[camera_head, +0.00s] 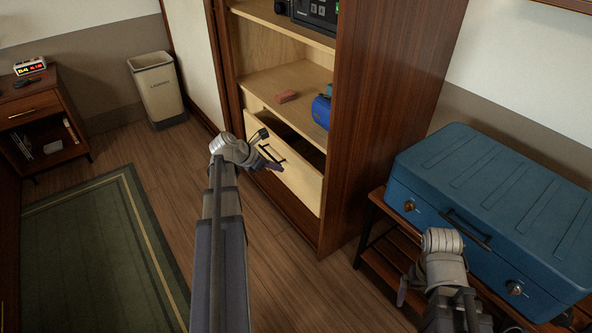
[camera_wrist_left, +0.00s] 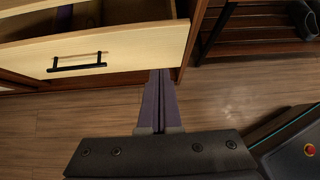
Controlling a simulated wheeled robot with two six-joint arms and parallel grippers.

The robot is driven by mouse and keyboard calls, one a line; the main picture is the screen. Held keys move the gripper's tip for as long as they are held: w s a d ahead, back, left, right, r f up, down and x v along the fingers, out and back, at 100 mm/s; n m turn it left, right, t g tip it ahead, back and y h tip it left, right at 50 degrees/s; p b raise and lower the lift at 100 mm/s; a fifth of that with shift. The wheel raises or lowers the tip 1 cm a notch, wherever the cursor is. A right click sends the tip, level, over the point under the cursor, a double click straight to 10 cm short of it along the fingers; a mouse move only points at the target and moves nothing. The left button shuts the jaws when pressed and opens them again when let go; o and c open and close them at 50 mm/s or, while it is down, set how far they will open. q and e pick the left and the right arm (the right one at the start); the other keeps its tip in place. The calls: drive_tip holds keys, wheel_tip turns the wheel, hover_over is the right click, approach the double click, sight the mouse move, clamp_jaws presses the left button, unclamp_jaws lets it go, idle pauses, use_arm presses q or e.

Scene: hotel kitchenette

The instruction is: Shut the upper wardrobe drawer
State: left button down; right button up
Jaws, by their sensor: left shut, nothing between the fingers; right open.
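The upper wardrobe drawer (camera_head: 294,176) has a light wood front with a black bar handle (camera_wrist_left: 77,63). It stands pulled out from the wardrobe (camera_head: 345,130), and its open top shows dark inside. My left gripper (camera_head: 268,160) is shut and empty at the drawer front. In the left wrist view its fingers (camera_wrist_left: 160,100) reach the lower edge of the drawer front (camera_wrist_left: 130,50), right of the handle; I cannot tell whether they touch it. My right gripper (camera_head: 402,290) is only partly visible, low in front of the blue suitcase and away from the drawer.
A blue suitcase (camera_head: 480,190) lies on a slatted wooden rack (camera_head: 385,262) at the right. A bin (camera_head: 157,85) stands at the back left. The wooden floor (camera_head: 185,180) is clear.

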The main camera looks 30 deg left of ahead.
use_arm(q)
drive_tip(key=b, duration=0.8)
approach(310, 173)
wheel_tip(310, 173, down, 5)
drive_tip(key=shift+w+d+r+p, duration=0.15)
drive_tip(key=shift+w+d+r, duration=0.1)
drive_tip(key=shift+w, duration=0.35)
drive_tip(key=shift+w+d+r+p, duration=0.1)
drive_tip(key=shift+w+d+p, duration=0.15)
drive_tip(key=shift+w, duration=0.4)
drive_tip(key=shift+w+d+r+p, duration=0.1)
drive_tip(key=shift+w+d+r, duration=0.15)
drive_tip(key=shift+w, duration=0.35)
drive_tip(key=w+d, duration=0.3)
drive_tip(key=w, duration=0.5)
drive_tip(key=shift+w+d, duration=0.2)
drive_tip(key=shift+d, duration=0.1)
